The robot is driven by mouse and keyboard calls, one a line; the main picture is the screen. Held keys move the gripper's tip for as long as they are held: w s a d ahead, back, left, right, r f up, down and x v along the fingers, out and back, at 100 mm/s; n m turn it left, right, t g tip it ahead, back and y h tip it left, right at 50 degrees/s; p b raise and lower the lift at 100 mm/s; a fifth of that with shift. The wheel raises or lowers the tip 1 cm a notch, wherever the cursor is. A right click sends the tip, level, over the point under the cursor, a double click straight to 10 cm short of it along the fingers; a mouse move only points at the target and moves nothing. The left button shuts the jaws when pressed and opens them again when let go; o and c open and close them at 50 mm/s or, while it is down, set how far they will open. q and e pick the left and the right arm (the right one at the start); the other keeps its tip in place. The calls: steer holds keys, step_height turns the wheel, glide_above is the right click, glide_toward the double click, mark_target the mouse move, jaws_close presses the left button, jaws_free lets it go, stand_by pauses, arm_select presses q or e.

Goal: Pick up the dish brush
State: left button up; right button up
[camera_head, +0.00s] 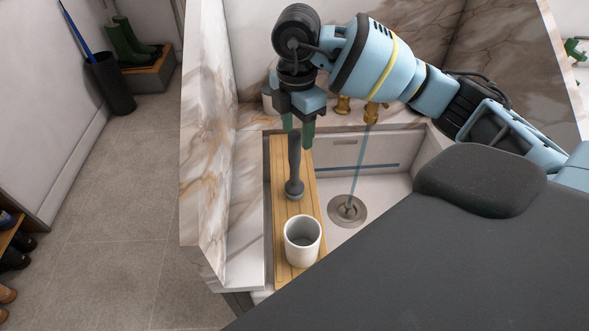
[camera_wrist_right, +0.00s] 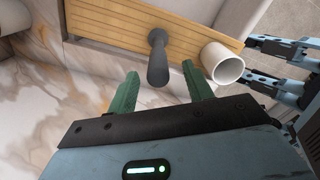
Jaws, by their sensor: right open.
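The dish brush (camera_head: 295,168) is dark grey and stands upright on a slatted wooden board (camera_head: 309,205), its round head down and its handle up. It also shows in the right wrist view (camera_wrist_right: 158,58). My right gripper (camera_head: 298,130) points down with green fingertips apart, at the top of the brush handle. In the wrist view the handle end appears between and slightly beyond the two open fingers (camera_wrist_right: 162,84), with gaps on both sides. Nothing is held.
A white mug (camera_head: 302,241) stands on the same board, nearer to me than the brush. The sink with its round drain (camera_head: 347,211) lies right of the board, and water runs from a brass tap (camera_head: 373,112). A marble wall (camera_head: 207,130) rises on the left.

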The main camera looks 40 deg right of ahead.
mark_target(295, 144)
steer(key=shift+w+a+f, duration=0.15)
steer(key=shift+f, duration=2.2)
steer(key=c, duration=1.1)
steer(key=shift+r, duration=0.15)
